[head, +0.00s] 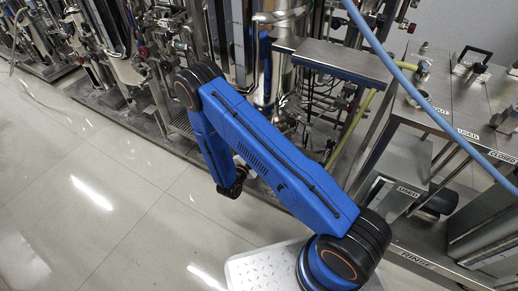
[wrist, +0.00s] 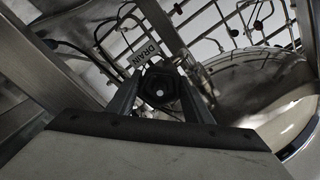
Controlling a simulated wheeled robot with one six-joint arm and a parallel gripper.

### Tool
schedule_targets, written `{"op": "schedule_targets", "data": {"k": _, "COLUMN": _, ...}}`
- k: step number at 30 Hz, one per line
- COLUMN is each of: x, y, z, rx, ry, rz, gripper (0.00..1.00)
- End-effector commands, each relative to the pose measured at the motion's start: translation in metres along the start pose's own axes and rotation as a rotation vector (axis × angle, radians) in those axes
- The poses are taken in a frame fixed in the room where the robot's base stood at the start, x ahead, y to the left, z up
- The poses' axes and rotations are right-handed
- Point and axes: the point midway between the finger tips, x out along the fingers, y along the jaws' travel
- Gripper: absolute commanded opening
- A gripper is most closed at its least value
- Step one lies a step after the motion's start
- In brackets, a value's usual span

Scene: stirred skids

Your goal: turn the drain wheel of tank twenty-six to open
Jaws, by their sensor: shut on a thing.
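In the wrist view a dark drain wheel (wrist: 160,91) with a pale centre sits between the two fingers of my gripper (wrist: 160,76). The fingers are closed on its left and right sides. The wheel's open or shut position cannot be read. In the head view my blue arm hangs over the skid's front, and the gripper and wheel are hidden there. No tank number is legible in either view.
In the wrist view a rounded shiny metal vessel (wrist: 265,100) is at right, with metal frame bars and thin rods around. In the head view a steel bench (head: 465,97) with labelled places is at right. A blue hose (head: 430,108) crosses above. The floor at left is clear.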

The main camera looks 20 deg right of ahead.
Motion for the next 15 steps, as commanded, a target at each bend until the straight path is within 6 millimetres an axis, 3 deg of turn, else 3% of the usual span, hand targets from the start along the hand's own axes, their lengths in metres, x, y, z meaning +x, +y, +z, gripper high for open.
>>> {"op": "schedule_targets", "data": {"k": 15, "x": -0.0009, "y": 0.0003, "z": 0.0012, "rx": -0.424, "ry": -0.003, "rz": -0.001, "gripper": 0.24}}
